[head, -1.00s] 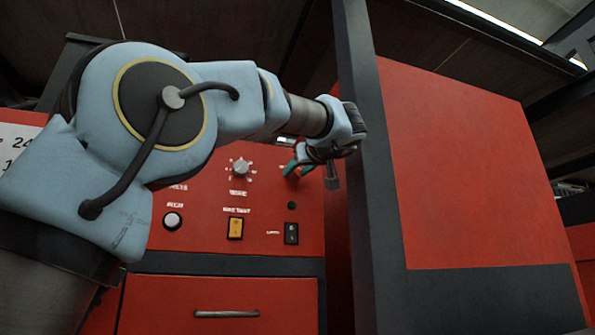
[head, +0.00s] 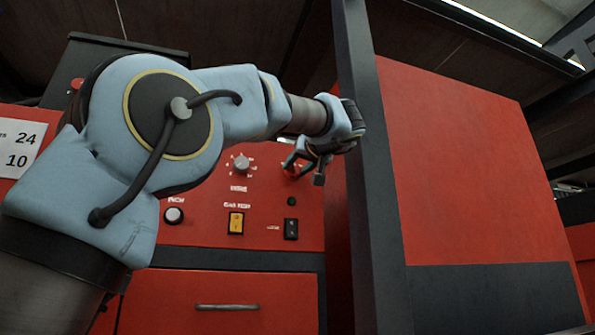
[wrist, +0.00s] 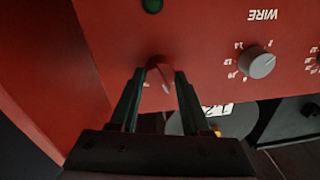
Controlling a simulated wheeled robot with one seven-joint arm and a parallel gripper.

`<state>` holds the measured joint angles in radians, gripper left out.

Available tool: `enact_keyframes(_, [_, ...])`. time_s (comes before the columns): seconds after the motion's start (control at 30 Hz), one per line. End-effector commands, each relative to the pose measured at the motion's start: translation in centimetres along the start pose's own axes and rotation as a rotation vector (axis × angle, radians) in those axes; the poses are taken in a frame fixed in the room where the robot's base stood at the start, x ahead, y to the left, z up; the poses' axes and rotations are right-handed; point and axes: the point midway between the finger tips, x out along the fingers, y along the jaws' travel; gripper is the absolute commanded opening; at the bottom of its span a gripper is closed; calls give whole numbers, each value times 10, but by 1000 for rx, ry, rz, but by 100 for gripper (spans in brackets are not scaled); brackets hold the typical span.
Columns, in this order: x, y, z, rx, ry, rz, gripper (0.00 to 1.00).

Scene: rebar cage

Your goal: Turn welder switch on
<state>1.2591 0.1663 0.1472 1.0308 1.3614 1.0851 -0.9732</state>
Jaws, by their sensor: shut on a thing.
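The welder's red front panel (head: 265,215) faces me. Its red rotary switch (wrist: 158,76) sits between the two dark fingers of my gripper (wrist: 157,78) in the wrist view, with its pointed handle turned slightly aslant. My gripper is shut on this switch. In the head view my gripper (head: 292,163) reaches the panel's upper right, and its fingers mostly hide the switch. A dark green lamp (wrist: 152,5) lies just below the switch on the panel and shows at the wrist view's top edge.
A grey wire knob (head: 241,164) is left of the switch. Below are a yellow rocker (head: 236,223), a black rocker (head: 291,229) and a white round button (head: 174,215). A drawer handle (head: 227,307) is lower. A dark post (head: 372,180) stands close right of my gripper.

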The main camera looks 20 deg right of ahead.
Motion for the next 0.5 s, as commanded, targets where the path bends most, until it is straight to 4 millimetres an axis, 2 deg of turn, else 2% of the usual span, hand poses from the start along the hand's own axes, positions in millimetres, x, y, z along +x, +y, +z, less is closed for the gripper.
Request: enact_keyframes(0.5, [0, 0, 1, 489, 27, 6, 0])
